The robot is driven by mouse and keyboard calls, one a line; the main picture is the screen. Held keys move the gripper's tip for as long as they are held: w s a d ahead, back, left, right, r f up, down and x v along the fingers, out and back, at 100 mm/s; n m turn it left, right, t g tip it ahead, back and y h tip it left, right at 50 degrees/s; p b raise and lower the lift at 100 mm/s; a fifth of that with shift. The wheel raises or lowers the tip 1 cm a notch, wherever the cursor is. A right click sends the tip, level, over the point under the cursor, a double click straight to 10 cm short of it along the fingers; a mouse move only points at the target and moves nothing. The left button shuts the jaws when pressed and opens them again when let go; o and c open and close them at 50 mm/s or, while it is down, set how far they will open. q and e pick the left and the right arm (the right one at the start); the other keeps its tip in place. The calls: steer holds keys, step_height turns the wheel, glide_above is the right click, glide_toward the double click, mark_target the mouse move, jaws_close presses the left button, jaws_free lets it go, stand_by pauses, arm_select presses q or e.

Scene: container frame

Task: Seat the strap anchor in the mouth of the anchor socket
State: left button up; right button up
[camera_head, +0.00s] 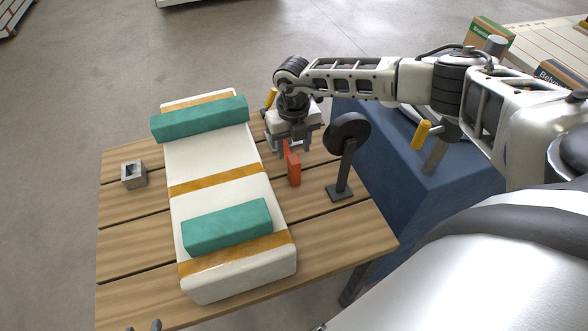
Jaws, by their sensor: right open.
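The strap anchor (293,168) appears to be the orange-red upright piece on the wooden table, just right of the long white padded board. My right gripper (288,146) is above it, pointing down with its fingers apart. The anchor's thin top shows between or just in front of the fingers; I cannot tell whether they touch it. The anchor socket (133,176) appears to be the small grey block with a dark opening, left of the board and well away from the gripper. Two small dark tips at the bottom left edge may be my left gripper (143,326), mostly cut off.
The white board (215,165) with ochre bands carries two teal blocks (200,119) (227,226) and lies between anchor and socket. A black disc on a stand (345,150) rises close right of the anchor. A blue-covered stand (420,170) is beyond it.

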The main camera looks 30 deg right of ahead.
mark_target(294, 159)
steer(key=f, duration=0.5)
steer(key=shift+s+a+f, duration=0.1)
steer(key=shift+s+f, duration=0.15)
steer(key=shift+f, duration=0.05)
steer(key=shift+c, duration=0.3)
jaws_close()
